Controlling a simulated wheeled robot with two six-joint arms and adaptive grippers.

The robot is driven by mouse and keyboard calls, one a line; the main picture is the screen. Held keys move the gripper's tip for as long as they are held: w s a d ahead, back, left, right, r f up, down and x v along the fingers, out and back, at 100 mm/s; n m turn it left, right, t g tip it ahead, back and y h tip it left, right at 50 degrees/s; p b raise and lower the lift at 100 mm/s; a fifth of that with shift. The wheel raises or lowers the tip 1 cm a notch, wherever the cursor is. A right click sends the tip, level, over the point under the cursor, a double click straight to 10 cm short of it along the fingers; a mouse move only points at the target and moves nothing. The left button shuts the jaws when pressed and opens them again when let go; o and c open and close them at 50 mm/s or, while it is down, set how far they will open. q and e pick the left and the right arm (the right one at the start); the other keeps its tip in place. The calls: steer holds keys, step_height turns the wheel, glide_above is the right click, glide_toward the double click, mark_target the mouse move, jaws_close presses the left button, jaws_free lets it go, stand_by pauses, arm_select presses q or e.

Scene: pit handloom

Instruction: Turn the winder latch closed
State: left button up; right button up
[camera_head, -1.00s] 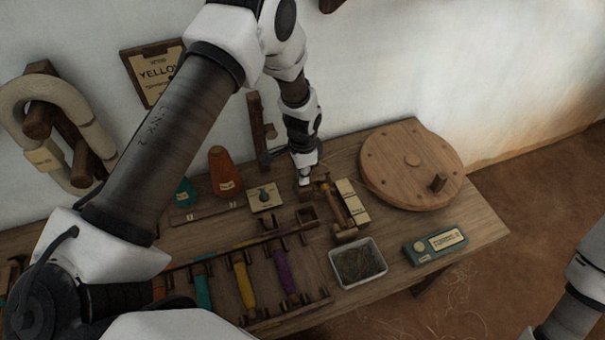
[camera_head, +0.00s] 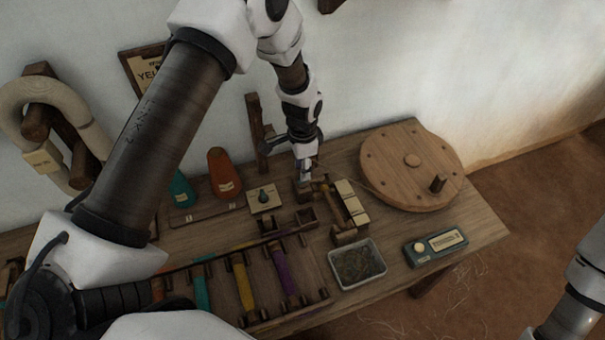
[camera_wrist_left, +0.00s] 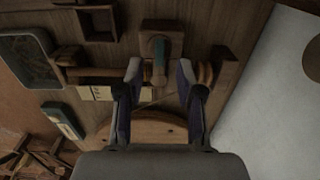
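The winder (camera_head: 345,223) is a small wooden frame with a spindle on the bench, with cream blocks beside it. It also shows in the left wrist view (camera_wrist_left: 100,76). A small latch piece with a teal-grey face (camera_wrist_left: 160,62) sits on a wooden block at the winder's end. My left gripper (camera_head: 306,180) points down at that end of the winder. In the left wrist view its two fingers (camera_wrist_left: 160,72) are apart, one on each side of the latch piece. Contact cannot be told. My right gripper is out of view; only part of my right arm shows.
A round wooden wheel (camera_head: 400,160) with a peg lies right of the winder. A tray of dark scraps (camera_head: 358,264) and a teal box (camera_head: 436,247) are nearer the front.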

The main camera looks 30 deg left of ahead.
arm_select(q)
step_height(320, 180, up, 8)
stand_by(0.5)
